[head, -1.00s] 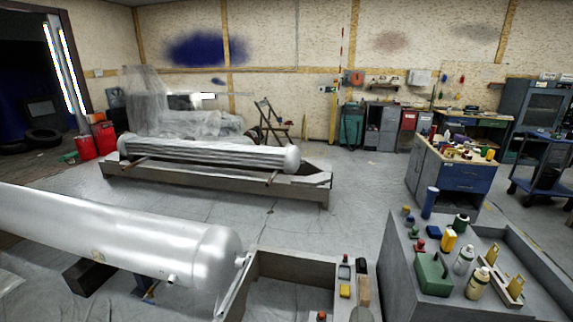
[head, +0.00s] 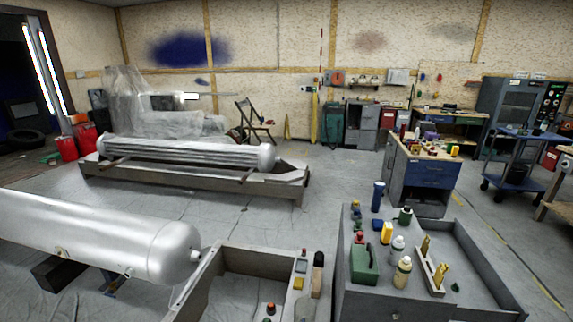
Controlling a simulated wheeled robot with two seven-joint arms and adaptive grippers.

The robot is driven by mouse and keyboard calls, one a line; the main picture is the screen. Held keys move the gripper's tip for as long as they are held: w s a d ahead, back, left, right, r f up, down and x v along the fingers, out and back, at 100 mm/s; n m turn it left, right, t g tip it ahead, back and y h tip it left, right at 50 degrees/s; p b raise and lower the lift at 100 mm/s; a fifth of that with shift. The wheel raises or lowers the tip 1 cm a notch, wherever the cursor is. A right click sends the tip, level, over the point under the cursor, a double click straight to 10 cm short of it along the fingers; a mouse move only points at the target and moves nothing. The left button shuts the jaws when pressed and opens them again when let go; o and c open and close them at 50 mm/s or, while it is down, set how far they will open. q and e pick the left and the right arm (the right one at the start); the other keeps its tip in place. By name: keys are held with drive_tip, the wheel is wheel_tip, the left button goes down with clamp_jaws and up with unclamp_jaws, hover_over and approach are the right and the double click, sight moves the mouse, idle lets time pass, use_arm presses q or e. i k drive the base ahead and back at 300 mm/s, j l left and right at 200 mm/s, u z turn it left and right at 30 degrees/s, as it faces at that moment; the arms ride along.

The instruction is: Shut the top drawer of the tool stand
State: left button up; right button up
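Two pieces of furniture could be the tool stand, and I cannot tell which. A grey stand (head: 352,290) is close at the lower right, with bottles and small tools on top and a recessed open tray or drawer (head: 488,262) on its right side. Farther back is a grey bench with blue drawer fronts (head: 432,175) and a wooden top holding small items. Its blue drawers look closed, though details are small. Neither of my grippers is in view.
A large silver cylinder (head: 95,235) lies at the lower left beside an open grey trough (head: 235,290). Another long cylinder (head: 190,152) rests on a frame behind. A blue cart (head: 522,142) stands at the right. Sheeted floor (head: 290,215) is clear in the middle.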

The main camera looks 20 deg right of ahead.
sight(485, 295)
drive_tip(key=k+l+z, duration=0.1)
drive_tip(key=l, duration=0.5)
drive_tip(key=k+l, duration=0.15)
drive_tip(key=l, duration=0.4)
drive_tip(key=k+l+z, duration=0.15)
drive_tip(key=l, duration=1.05)
drive_tip(key=i+l+z, duration=0.2)
drive_tip(key=l, duration=2.25)
drive_tip(key=k, duration=0.15)
